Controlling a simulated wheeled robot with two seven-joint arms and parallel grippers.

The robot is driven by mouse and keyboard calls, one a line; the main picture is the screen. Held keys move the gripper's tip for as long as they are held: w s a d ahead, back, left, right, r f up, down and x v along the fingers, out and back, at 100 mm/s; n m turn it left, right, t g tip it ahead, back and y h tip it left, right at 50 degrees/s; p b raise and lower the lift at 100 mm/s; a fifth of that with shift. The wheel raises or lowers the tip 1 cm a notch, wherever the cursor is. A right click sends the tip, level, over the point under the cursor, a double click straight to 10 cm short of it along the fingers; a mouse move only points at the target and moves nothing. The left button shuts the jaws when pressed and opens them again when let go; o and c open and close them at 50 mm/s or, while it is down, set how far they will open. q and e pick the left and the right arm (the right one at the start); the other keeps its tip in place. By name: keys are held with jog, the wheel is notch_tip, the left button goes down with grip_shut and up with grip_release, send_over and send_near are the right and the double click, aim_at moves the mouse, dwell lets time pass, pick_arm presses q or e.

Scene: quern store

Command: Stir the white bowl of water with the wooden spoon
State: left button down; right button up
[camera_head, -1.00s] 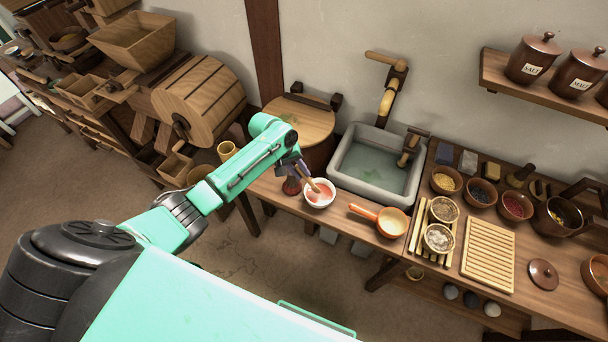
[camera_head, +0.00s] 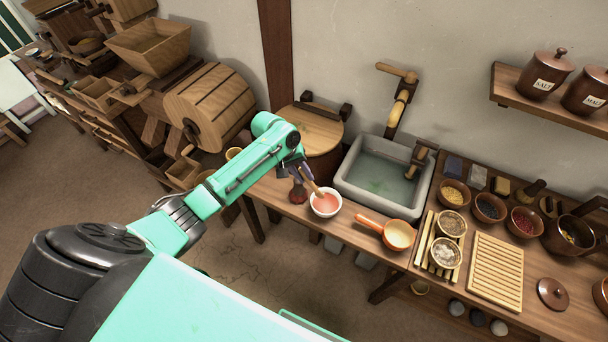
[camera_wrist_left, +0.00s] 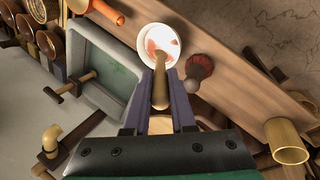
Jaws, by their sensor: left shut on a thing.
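The white bowl (camera_head: 326,204) stands on the wooden counter, left of the orange-handled pan, with pinkish-red contents. It also shows in the left wrist view (camera_wrist_left: 144,48). My left gripper (camera_head: 300,172) is just above and left of the bowl, shut on the wooden spoon (camera_wrist_left: 161,92). The spoon (camera_head: 316,188) slants down with its lower end inside the bowl; its tip is hidden in the contents. My right gripper is not in view.
A dark red, round-based object (camera_head: 297,191) stands close left of the bowl. An orange-handled pan (camera_head: 398,235) is to the right. A grey stone sink (camera_head: 350,183) with water lies behind. A lidded wooden tub (camera_head: 318,135) stands behind left.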

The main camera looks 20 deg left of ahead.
pick_arm(q)
jog(key=shift+r, duration=2.55)
jog(key=shift+f, duration=0.15)
